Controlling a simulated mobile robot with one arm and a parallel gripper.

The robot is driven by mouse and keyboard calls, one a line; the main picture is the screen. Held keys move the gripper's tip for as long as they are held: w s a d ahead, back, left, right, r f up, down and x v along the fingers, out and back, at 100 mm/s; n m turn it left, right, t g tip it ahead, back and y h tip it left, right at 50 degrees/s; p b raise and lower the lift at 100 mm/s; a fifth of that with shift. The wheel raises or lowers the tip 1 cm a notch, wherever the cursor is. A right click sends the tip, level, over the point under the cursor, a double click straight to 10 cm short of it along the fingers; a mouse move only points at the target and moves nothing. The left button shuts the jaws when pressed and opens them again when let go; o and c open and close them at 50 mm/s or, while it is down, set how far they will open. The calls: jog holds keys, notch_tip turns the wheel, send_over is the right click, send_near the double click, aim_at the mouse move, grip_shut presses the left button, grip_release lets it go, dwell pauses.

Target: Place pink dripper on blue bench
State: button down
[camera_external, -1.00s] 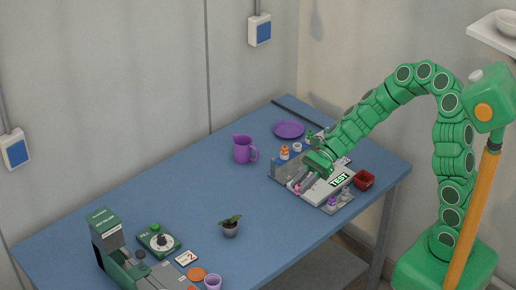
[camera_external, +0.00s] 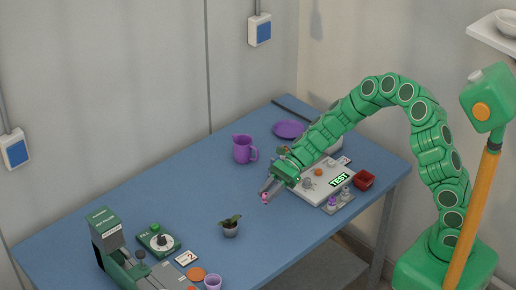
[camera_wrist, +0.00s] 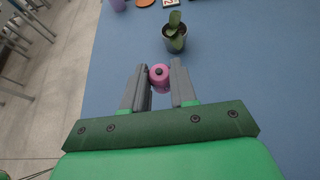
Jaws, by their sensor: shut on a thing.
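The pink dripper (camera_wrist: 159,74) is a small pink piece with a dark centre, between my fingertips in the wrist view. In the external view the pink dripper (camera_external: 264,197) shows at the tip of my gripper (camera_external: 270,187). My gripper (camera_wrist: 160,80) is shut on it. It is over the blue bench (camera_external: 180,200), left of the white TEST board; I cannot tell whether the dripper touches the bench. The blue bench (camera_wrist: 240,70) also fills much of the wrist view.
A potted plant (camera_external: 230,228) stands in front of my gripper. The white TEST board (camera_external: 325,180) with small parts and a red bowl (camera_external: 364,180) are to the right. A purple jug (camera_external: 243,149) and purple plate (camera_external: 289,129) stand behind. Green devices (camera_external: 158,240) are at the left front.

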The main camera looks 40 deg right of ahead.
jog(key=shift+w+a+f, duration=0.25)
jog(key=shift+w+f, duration=0.25)
jog(key=shift+f, duration=0.15)
jog(key=shift+w+a+f, duration=0.25)
jog(key=shift+w+f, duration=0.2)
jog(key=shift+f, duration=0.25)
jog(key=shift+w+a+f, duration=0.25)
jog(key=shift+w+f, duration=0.25)
jog(key=shift+f, duration=1.65)
jog(key=shift+f, duration=0.1)
jog(key=c, duration=0.9)
grip_release()
jog(key=shift+d+r, duration=0.1)
jog(key=shift+r, duration=0.1)
jog(key=shift+v, duration=5.95)
